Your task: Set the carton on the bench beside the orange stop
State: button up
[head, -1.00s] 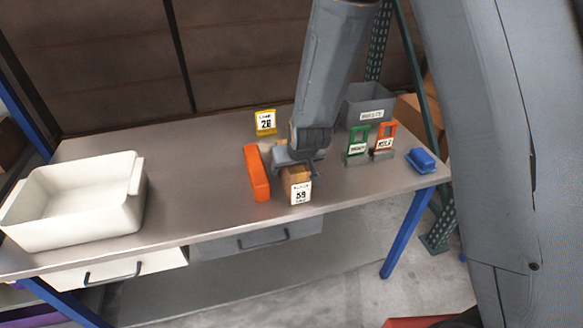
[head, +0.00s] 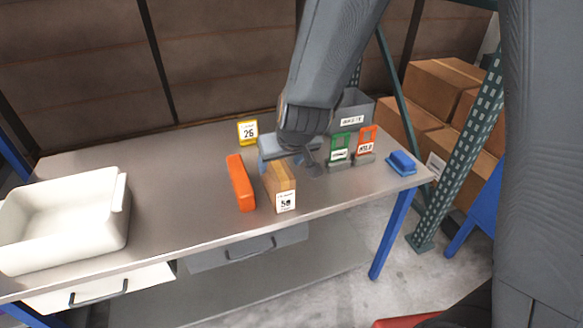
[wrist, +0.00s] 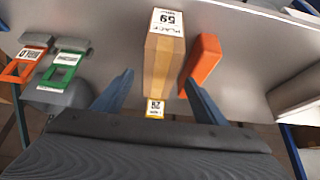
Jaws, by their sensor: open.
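The carton (head: 279,182) is a brown box with a white label. It stands on the bench (head: 190,165) just right of the orange stop (head: 240,182), an orange bar, with a narrow gap between them. In the wrist view the carton (wrist: 164,60) lies ahead between the fingers and the orange stop (wrist: 203,58) is just to its right. My gripper (head: 288,158) is open above and behind the carton, with its fingers apart from it. The wrist view shows the open gripper (wrist: 155,92) with nothing held.
A white tub (head: 65,215) stands at the bench's left. A yellow sign (head: 247,132) is behind the stop. Green (head: 340,147) and orange-red (head: 366,142) signs, a grey bin (head: 353,108) and a blue brush-like item (head: 401,162) are at the right. The bench between tub and stop is clear.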

jog(key=s+d+r+m+g+h, duration=0.1)
jog(key=s+d+m+g, duration=0.2)
jog(key=s+d, duration=1.3)
jog(key=d+g, duration=0.1)
jog(key=g, duration=0.1)
jog(key=shift+s+d+g+h, duration=0.2)
jog(key=shift+d+g+h, duration=0.1)
jog(key=shift+h, duration=0.1)
